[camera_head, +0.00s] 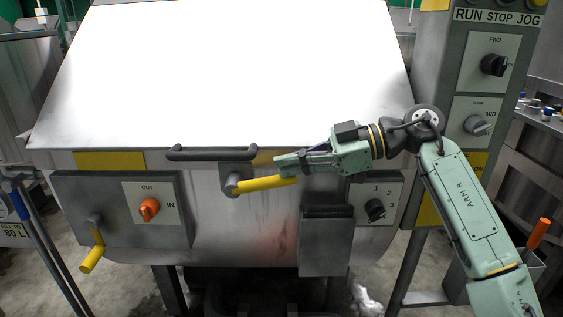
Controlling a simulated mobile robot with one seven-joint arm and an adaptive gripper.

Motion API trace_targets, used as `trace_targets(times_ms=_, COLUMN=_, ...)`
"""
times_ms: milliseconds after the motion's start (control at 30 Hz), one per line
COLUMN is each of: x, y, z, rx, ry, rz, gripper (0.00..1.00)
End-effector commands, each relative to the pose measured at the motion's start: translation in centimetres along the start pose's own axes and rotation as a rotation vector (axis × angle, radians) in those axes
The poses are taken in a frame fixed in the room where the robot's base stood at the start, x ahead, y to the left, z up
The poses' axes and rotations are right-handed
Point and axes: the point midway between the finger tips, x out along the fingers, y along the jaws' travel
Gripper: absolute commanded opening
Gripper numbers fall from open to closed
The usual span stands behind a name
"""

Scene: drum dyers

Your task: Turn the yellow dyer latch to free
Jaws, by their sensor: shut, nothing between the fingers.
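A yellow-handled lever (262,184) sits at the middle of the dyer front. It points right from a grey pivot below the black bar handle, close to level. A second yellow-handled lever (92,258) at the lower left hangs down from its grey pivot. The picture does not label either as the latch. My gripper (280,161) comes in from the right, shut and empty. Its fingertips point left and appear just above the middle lever's yellow grip. I cannot tell whether they touch it.
The black bar handle (212,153) crosses the front below the bright lid (230,75). An orange knob (149,209) is on the left panel. A grey box (325,243) hangs below my gripper. The control column (483,85) with dials stands at right.

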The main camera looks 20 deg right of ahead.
Motion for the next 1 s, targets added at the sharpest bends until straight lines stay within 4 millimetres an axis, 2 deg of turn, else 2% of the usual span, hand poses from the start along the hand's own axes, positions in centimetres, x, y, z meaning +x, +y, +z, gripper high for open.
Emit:
trace_targets(times_ms=67, x=0.0, y=-0.2, z=0.9, rx=0.006, ry=0.095, rz=0.016, gripper=0.00)
trace_targets(times_ms=333, x=-0.2, y=-0.4, z=1.8, rx=0.003, ry=0.088, rz=0.016, gripper=0.00)
trace_targets(times_ms=1000, x=-0.2, y=-0.4, z=2.0, rx=0.003, ry=0.087, rz=0.015, gripper=0.00)
